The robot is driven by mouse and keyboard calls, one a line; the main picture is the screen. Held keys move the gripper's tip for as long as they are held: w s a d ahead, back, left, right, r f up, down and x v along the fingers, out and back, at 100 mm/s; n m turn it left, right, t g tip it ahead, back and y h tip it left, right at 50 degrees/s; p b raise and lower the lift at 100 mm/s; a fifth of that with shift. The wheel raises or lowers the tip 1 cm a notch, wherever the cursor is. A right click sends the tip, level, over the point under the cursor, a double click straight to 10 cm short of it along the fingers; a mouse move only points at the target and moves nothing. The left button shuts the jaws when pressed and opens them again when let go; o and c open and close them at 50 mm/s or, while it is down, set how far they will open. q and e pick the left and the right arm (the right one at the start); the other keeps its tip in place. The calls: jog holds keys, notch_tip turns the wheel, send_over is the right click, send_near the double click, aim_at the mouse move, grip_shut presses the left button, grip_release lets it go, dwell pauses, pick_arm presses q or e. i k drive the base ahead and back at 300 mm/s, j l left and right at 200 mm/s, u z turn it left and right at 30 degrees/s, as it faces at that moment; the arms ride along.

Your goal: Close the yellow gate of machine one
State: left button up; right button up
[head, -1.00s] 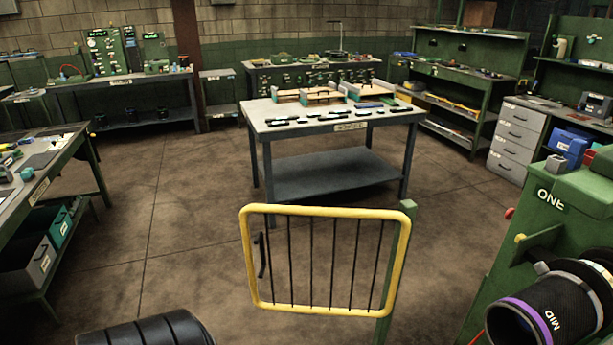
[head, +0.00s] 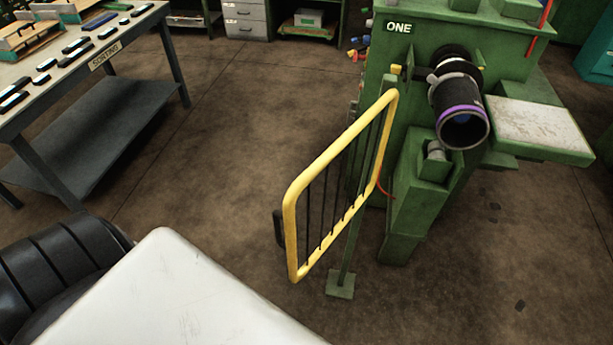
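The yellow gate (head: 290,238) has a tube frame with thin black bars. It is joined at its far right side to a green post (head: 346,262) on a floor plate. The gate stands out from the post toward the lower left, seen at a slant, with its free end nearest me. A black handle (head: 279,228) sits on that free end. Machine one (head: 408,62) is green, marked ONE, and stands just behind and right of the post. Neither of my grippers is in view; nothing is seen touching the gate.
The machine carries a black cylinder with a purple ring (head: 462,118) and a pale-topped shelf (head: 540,125). A sorting table (head: 105,45) stands at the upper left. Floor (head: 225,150) is clear between table and gate. Parts of my own body fill the lower left.

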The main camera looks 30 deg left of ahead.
aim_at(287, 215)
jog(key=j+z, duration=0.35)
jog(key=j, duration=0.5)
jog(key=j+z, duration=0.4)
jog(key=j, duration=0.5)
